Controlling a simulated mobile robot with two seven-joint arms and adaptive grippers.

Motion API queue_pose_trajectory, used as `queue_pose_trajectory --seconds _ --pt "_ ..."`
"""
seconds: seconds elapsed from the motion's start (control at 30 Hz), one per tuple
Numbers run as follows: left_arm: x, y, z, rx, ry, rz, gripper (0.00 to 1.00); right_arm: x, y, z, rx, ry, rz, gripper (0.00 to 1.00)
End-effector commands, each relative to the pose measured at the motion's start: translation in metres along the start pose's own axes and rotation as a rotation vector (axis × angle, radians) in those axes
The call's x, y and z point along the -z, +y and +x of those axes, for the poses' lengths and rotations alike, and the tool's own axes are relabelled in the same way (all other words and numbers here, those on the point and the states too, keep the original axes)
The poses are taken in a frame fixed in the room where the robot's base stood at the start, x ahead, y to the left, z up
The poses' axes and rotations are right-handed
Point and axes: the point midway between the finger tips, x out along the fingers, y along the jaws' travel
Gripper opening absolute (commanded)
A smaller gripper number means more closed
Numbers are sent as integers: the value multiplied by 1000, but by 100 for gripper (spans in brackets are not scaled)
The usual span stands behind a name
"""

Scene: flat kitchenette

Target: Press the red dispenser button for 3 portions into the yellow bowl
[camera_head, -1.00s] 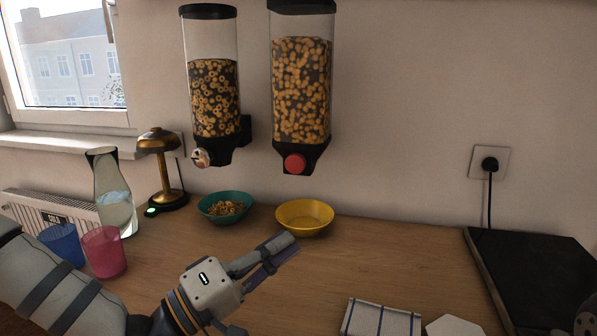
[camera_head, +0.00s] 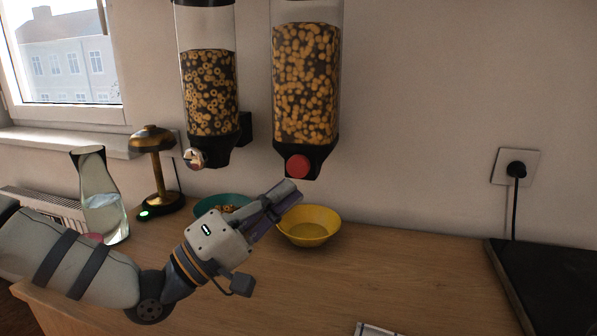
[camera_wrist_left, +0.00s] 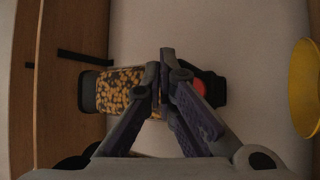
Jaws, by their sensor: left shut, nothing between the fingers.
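The red dispenser button (camera_head: 298,166) is on the front of the black base of the right wall dispenser (camera_head: 305,90), which is filled with cereal. The yellow bowl (camera_head: 308,226) stands on the counter below it and looks empty from here. My left gripper (camera_head: 290,192) is shut and empty, in front of the bowl's left rim in the picture and below the button, apart from it. In the left wrist view the red button (camera_wrist_left: 199,86) shows partly behind the fingers (camera_wrist_left: 167,55), and the yellow bowl (camera_wrist_left: 304,88) is at the right edge. My right gripper is not in view.
A second cereal dispenser (camera_head: 210,95) with a metal knob hangs left. A teal bowl (camera_head: 215,202) with cereal stands below it, partly hidden by my left gripper. A lamp (camera_head: 153,165) and glass carafe (camera_head: 98,195) stand left. A dark panel (camera_head: 550,280) lies right.

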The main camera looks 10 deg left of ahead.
Motion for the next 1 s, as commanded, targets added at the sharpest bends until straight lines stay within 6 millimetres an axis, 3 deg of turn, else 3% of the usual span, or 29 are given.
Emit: queue_pose_trajectory --seconds 0.03,0.1,0.4,1.0 --pt "2 -12 3 7 1 -4 0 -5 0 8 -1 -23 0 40" --pt "7 -16 10 7 1 -5 0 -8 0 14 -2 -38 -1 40" --pt "23 -27 32 4 0 -2 0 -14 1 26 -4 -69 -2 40" --pt "25 -25 34 1 0 -1 0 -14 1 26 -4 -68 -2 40"
